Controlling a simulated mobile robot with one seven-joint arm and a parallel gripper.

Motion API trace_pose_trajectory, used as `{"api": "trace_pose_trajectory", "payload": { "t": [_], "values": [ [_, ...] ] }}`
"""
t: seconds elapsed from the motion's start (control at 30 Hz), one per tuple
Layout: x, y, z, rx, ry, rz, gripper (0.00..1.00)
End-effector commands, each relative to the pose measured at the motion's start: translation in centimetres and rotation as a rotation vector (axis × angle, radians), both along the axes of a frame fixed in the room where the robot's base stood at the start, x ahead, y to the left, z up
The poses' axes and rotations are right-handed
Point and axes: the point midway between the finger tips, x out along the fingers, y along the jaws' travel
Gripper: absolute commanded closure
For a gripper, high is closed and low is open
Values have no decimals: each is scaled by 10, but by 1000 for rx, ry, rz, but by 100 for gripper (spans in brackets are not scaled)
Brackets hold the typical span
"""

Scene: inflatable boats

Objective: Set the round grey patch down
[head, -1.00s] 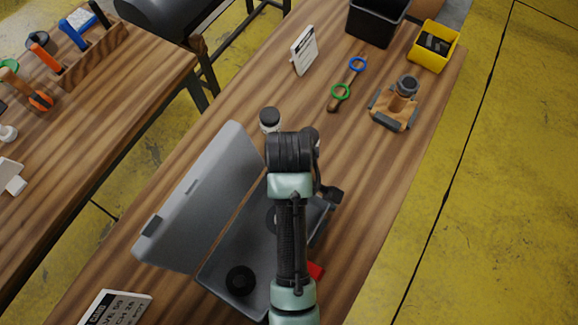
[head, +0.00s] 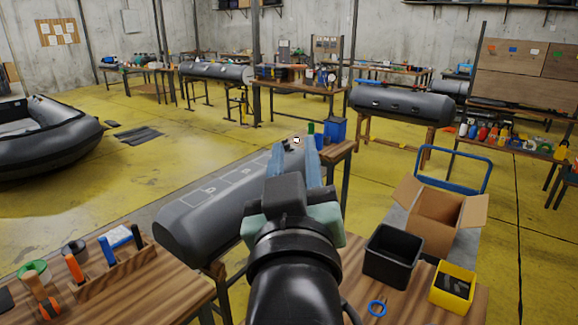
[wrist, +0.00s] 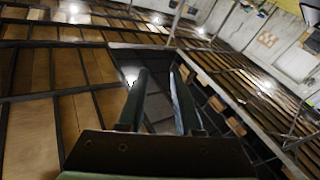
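I cannot make out a round grey patch in either view. My gripper (head: 293,155) is raised in the middle of the head view, its two blue fingers pointing away from the camera. In the wrist view my gripper (wrist: 158,75) has its fingers apart, with no held thing visible between them. Behind the gripper lies a long grey inflatable tube (head: 200,208) with several pale outlined shapes on its top. My arm hides part of the tube and part of the near bench.
A black bin (head: 393,255) and a yellow bin (head: 452,287) stand on the near bench at right. A cardboard box (head: 437,220) sits on a blue-handled cart beyond. A tool rack (head: 118,267) is on the left bench. Open yellow floor (head: 150,165) lies at left.

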Motion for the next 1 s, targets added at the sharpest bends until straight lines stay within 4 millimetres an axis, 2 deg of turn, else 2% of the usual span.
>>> {"api": "trace_pose_trajectory", "payload": {
  "t": [0.03, 0.1, 0.2, 0.3, 0.43, 1.0],
  "values": [
    [-18, 1, 46, 49, -145, 13, 66],
    [-46, 2, 94, 110, -313, 41, 66],
    [-82, 4, 141, 173, -493, 86, 66],
    [-106, 5, 166, 209, -599, 119, 66],
    [-117, 6, 176, 224, -645, 135, 66],
    [-116, 6, 175, 222, -640, 135, 66]
  ]
}}
